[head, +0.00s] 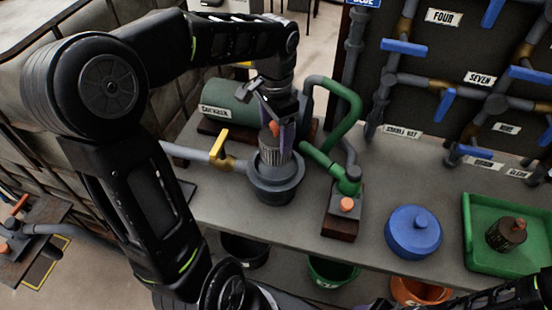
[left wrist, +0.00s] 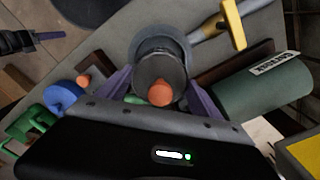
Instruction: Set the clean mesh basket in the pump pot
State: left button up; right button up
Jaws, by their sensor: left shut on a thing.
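My left gripper (head: 277,135) is shut on the clean mesh basket (head: 265,143), a grey ribbed cylinder with an orange knob. The basket is upright over the mouth of the grey pump pot (head: 276,188). Its lower end is at the rim; I cannot tell how far inside it is. In the left wrist view the basket (left wrist: 158,68) shows between my purple fingers, with the pot (left wrist: 143,42) around and behind it. My right gripper (left wrist: 42,37) shows at the left edge of the left wrist view, with its jaw opening unclear.
A blue lid (head: 413,230) lies on the bench to the right. A green tray (head: 480,262) holds a dark, dirty-looking basket (head: 506,234). A yellow-handled valve (head: 219,143), a green cylinder (head: 240,105) and green piping (head: 322,160) crowd the pot. Buckets stand below the bench.

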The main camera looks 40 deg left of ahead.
aim_at(276, 135)
pick_arm(q)
jog(key=shift+f, duration=1.55)
jog(key=shift+f, duration=1.9)
jog(key=shift+f, duration=0.1)
jog(key=shift+f, duration=0.4)
jog(key=shift+f+b, duration=0.1)
jog(key=shift+b, duration=0.25)
